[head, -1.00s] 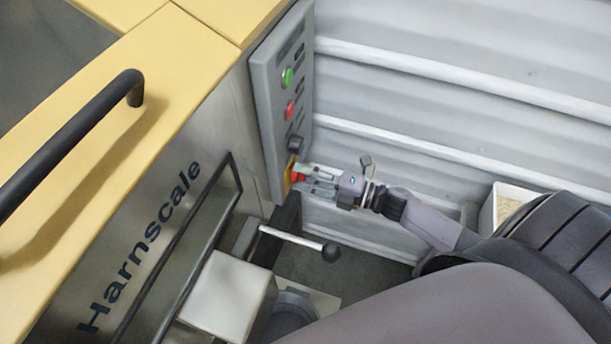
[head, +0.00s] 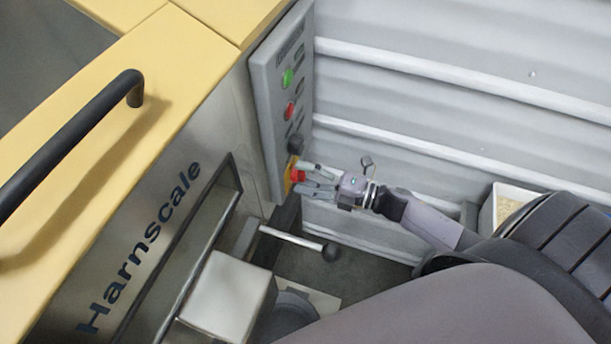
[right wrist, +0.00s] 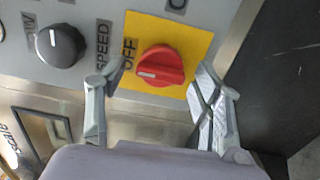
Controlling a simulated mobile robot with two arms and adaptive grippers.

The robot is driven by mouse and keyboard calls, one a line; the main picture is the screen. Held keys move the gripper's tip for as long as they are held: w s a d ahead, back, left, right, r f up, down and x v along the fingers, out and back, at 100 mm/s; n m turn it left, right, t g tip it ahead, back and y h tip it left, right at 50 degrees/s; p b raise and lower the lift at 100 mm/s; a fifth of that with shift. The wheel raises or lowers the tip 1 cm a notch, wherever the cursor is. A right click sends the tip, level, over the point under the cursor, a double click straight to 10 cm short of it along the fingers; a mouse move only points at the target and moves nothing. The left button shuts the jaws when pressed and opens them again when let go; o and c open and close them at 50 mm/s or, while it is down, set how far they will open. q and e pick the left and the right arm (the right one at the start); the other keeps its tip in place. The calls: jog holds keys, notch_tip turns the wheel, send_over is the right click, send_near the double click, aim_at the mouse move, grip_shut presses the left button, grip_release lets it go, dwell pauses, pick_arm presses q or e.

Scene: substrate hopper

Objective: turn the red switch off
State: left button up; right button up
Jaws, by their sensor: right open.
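The red switch (right wrist: 160,66) is a round knob with a white mark on a yellow plate (right wrist: 188,33) in the right wrist view. The word OFF is printed to its left, and the white mark points left toward it. In the head view the red switch (head: 297,175) is low on the grey control panel (head: 262,110). My right gripper (head: 304,180) is open at the switch, its fingers spread on either side. In the right wrist view my right gripper (right wrist: 158,92) has a finger to each side of the knob. My left gripper is not in view.
A black speed knob (right wrist: 60,46) sits left of the switch. Green (head: 287,77) and red (head: 290,108) buttons are higher on the panel. A lever with a black ball (head: 331,251) juts out below my right gripper. A corrugated wall (head: 450,100) stands behind.

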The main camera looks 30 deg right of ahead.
jog(key=v, duration=1.2)
jog(key=d+f+m+t+h+p, duration=0.1)
jog(key=d+f+m+h, duration=0.1)
jog(key=f+m+h, duration=0.3)
jog(key=d+f+m+h, duration=0.1)
jog(key=d+f+m, duration=0.25)
jog(key=f, duration=0.35)
jog(key=s+f+m+g+h+p, duration=0.1)
jog(key=s+f+m+g+h, duration=0.2)
jog(key=f, duration=0.5)
jog(key=s+f+m+g+h, duration=0.1)
jog(key=s+f+m+h, duration=0.1)
jog(key=s+f+m, duration=0.45)
jog(key=s+a+f+m+g, duration=0.3)
jog(key=s+a+f, duration=0.3)
jog(key=s, duration=0.4)
jog(key=s+a+f+m+g+h+p, duration=0.1)
jog(key=s+a+f+m+g, duration=0.2)
jog(key=s+a+f+g, duration=0.3)
jog(key=s+a+f, duration=0.1)
jog(key=s+f, duration=0.2)
jog(key=s, duration=0.1)
jog(key=shift+f, duration=0.3)
jog(key=shift+s, duration=0.1)
